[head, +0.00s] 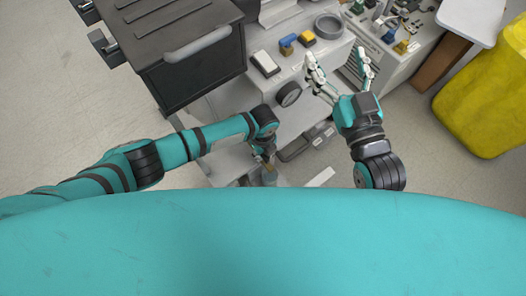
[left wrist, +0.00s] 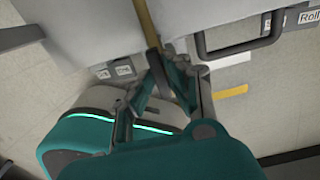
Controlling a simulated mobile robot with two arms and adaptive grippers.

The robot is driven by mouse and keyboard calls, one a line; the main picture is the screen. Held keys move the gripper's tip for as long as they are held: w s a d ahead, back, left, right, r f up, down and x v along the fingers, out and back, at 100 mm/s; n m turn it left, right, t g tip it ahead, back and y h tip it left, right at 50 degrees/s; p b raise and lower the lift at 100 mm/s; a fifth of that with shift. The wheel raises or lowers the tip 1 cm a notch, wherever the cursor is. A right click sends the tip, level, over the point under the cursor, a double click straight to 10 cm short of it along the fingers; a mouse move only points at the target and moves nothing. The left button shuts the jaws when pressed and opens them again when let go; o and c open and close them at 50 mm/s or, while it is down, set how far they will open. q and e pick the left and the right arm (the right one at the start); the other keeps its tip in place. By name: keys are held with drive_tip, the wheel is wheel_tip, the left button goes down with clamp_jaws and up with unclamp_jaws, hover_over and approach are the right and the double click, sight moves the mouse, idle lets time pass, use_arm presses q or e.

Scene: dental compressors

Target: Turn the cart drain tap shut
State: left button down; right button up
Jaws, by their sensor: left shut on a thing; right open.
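My left gripper (head: 267,160) reaches down beside the pale grey cart (head: 228,165). In the left wrist view its fingers (left wrist: 157,60) converge and are shut on the dark end of a narrow yellow-brown bar (left wrist: 147,22), which looks like the drain tap's lever. The bar runs up out of the picture, so the tap's body is hidden there. In the head view the arm mostly covers this spot, and I cannot tell how far the tap is turned. My right gripper (head: 340,72) is open and empty, above the front of the cluttered worktop.
A dark cabinet (head: 190,55) with a grey handle stands at upper left. The worktop (head: 290,65) holds blue and yellow blocks (head: 296,41), a round grey dish (head: 328,26) and a black-rimmed gauge (head: 288,94). A black handle (left wrist: 245,45) is near my left gripper. A yellow bin (head: 490,95) stands right.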

sight(263, 155)
use_arm(q)
drive_tip(key=c, duration=1.3)
unclamp_jaws()
drive_tip(key=shift+r, duration=0.1)
wheel_tip(263, 155, up, 12)
drive_tip(key=shift+f, duration=0.1)
drive_tip(key=shift+s, duration=0.1)
